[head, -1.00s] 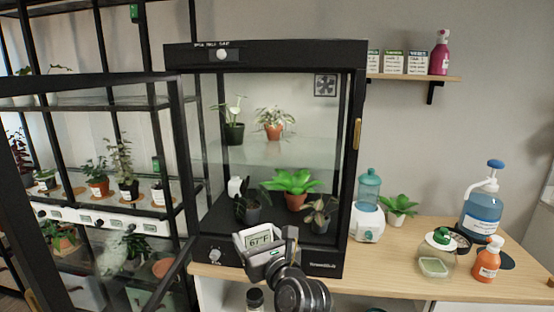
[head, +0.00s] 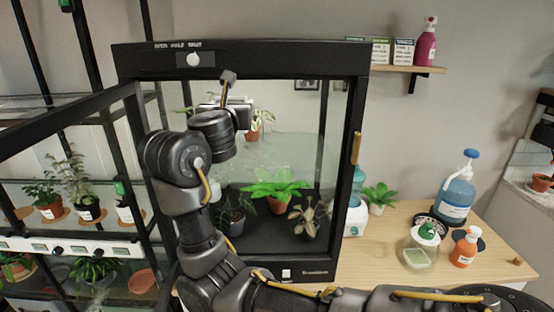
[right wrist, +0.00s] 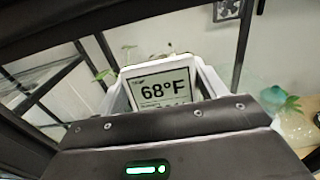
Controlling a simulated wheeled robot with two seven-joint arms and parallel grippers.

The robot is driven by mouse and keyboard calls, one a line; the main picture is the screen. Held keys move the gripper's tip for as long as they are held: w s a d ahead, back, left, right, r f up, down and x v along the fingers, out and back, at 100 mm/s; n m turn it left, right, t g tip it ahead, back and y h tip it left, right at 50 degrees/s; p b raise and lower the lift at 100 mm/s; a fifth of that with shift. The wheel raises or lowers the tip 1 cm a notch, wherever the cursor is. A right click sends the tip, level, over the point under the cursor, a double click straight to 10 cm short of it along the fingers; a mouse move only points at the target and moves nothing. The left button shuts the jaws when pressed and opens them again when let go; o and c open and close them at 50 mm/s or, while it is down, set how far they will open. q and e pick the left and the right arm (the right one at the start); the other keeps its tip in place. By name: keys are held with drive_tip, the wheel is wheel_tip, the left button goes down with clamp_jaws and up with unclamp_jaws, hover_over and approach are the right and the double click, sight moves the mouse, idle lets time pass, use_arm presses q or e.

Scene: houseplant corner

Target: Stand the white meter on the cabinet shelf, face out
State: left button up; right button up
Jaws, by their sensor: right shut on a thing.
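The white meter (right wrist: 165,92) shows in the right wrist view, its display reading 68°F towards the camera. My right gripper (head: 230,108) is shut on it. In the head view, my right arm reaches up in front of the open cabinet (head: 290,57), with the gripper at about the height of the glass shelf (head: 290,152). The arm and gripper hide most of the meter there, so I cannot tell whether it touches the shelf. My left gripper is not in view.
The cabinet door (head: 122,140) stands open at the left. A potted plant (head: 254,133) stands on the shelf close behind the gripper. Several plants, including a bright green one (head: 275,188), stand on the cabinet floor. Bottles and jars stand on the wooden counter (head: 385,250) at right.

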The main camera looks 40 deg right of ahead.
drive_tip(key=shift+s+d, duration=0.2)
drive_tip(key=shift+d, duration=0.05)
drive_tip(key=d, duration=0.1)
drive_tip(key=d+p, duration=0.1)
drive_tip(key=s, duration=0.1)
drive_tip(key=shift+s+d+f+p, duration=0.1)
drive_tip(key=shift+d+f+p, duration=0.25)
drive_tip(key=shift+d, duration=0.05)
drive_tip(key=d+f+p, duration=0.1)
drive_tip(key=d+f, duration=0.2)
drive_tip(key=f, duration=0.1)
drive_tip(key=s+d+f+p, duration=0.1)
drive_tip(key=d+f, duration=0.2)
drive_tip(key=d, duration=0.1)
drive_tip(key=s+d+f+p, duration=0.1)
drive_tip(key=d+f, duration=0.2)
drive_tip(key=f, duration=0.1)
drive_tip(key=shift+s+d+f, duration=0.2)
drive_tip(key=shift+d+f, duration=0.1)
drive_tip(key=shift+d, duration=0.05)
drive_tip(key=shift+f, duration=0.3)
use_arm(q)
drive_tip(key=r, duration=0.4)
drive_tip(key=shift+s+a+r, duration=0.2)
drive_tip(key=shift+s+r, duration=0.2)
use_arm(e)
drive_tip(key=shift+a, duration=0.1)
